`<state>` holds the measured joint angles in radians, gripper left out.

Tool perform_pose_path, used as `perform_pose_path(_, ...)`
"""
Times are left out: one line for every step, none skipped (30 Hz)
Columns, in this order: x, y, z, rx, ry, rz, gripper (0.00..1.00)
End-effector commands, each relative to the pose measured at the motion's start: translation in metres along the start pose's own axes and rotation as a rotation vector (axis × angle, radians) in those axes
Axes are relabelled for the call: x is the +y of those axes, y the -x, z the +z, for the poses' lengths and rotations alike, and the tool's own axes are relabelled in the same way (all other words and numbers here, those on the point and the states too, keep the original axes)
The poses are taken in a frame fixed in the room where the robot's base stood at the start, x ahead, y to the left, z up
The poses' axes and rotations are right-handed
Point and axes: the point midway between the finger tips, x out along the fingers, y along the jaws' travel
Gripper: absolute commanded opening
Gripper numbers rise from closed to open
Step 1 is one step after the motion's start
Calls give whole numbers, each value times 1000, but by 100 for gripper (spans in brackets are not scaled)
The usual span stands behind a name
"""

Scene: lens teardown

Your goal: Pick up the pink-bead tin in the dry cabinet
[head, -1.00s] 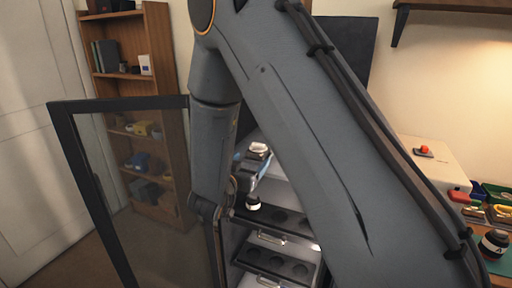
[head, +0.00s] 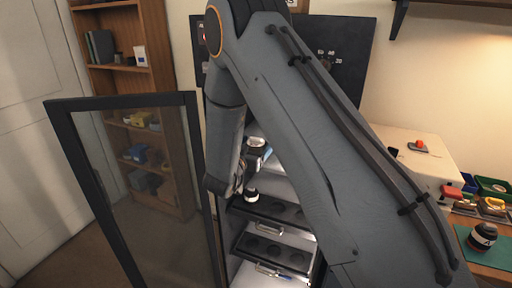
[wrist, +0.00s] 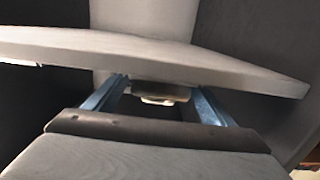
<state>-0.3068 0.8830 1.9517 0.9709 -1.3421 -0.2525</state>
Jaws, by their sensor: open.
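My gripper (wrist: 157,103) is open in the wrist view, its two blue fingers reaching forward under a pale board. Between and beyond the fingers is a small dark round object with a pale rim (wrist: 162,98), partly hidden by the board. I cannot tell whether it is the pink-bead tin, as no pink beads show. In the head view my arm reaches into the dry cabinet (head: 232,240) and hides much of its inside. A small silver-topped object (head: 256,143) shows by the gripper's blue part. A black lens with a white band (head: 251,195) stands below it.
The cabinet's glass door (head: 135,190) stands open to the left. A bookshelf (head: 150,60) is behind the door. At right, a worktable holds a green mat (head: 490,258) with a black jar.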

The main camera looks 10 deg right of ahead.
Motion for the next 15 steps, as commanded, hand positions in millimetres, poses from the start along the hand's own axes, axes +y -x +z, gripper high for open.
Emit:
perform_pose_path(0,0,0,0,0,-1,77)
perform_pose_path(0,0,0,0,0,-1,77)
perform_pose_path(0,0,0,0,0,-1,77)
perform_pose_path(0,0,0,0,0,-1,73)
perform_pose_path(0,1,0,0,0,-1,68)
perform_pose_path(0,1,0,0,0,-1,61)
perform_pose_path(0,1,0,0,0,-1,56)
perform_pose_path(0,1,0,0,0,-1,51)
perform_pose_path(0,1,0,0,0,-1,44)
perform_pose_path(0,1,0,0,0,-1,39)
perform_pose_path(0,1,0,0,0,-1,34)
perform_pose_path(0,1,0,1,0,-1,32)
perform_pose_path(0,1,0,1,0,-1,32)
perform_pose_path(0,1,0,1,-1,-1,32)
perform_pose_path(0,1,0,1,-1,-1,32)
